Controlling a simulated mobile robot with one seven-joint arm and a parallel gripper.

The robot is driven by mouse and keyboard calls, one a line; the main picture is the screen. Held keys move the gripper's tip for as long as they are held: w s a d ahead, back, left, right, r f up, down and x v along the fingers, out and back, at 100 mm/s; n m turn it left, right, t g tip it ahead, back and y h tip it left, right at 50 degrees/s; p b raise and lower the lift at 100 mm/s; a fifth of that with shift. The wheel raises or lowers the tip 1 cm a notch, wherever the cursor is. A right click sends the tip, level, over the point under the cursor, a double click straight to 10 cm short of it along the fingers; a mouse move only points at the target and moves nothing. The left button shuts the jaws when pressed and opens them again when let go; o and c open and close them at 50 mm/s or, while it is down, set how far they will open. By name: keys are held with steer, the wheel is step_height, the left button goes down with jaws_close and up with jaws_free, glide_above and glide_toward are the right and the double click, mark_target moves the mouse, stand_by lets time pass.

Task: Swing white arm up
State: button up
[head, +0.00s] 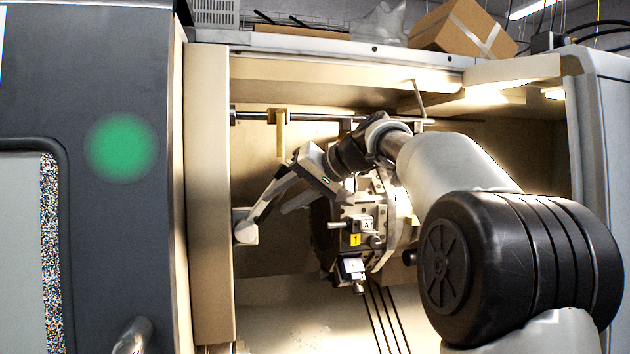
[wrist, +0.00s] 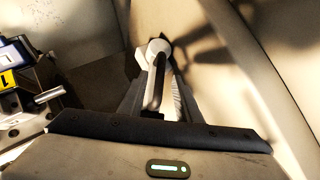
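The white arm (head: 262,208) is a slim pale bar at the left inside the machine. Its lower end meets a white rounded block (head: 244,231) on the left wall, and it slants up to the right towards my gripper. In the wrist view the bar (wrist: 153,88) runs away from me to a white round end (wrist: 158,47). My gripper (head: 279,198) points down and left at the bar. Its fingers look spread, one on each side of the bar in the wrist view (wrist: 158,80). My gripper's body hides the bar's near end. Contact with the fingers cannot be made out.
A tool turret (head: 385,215) with blocks and a yellow label stands close to the right of my gripper. A horizontal rod (head: 300,117) crosses above. The door edge (head: 208,200) is to the left. Open room lies below, over the pale floor (head: 290,320).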

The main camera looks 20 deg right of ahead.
steer(key=v, duration=1.5)
steer(key=shift+b, duration=0.3)
steer(key=shift+s, duration=0.15)
steer(key=shift+c, duration=0.3)
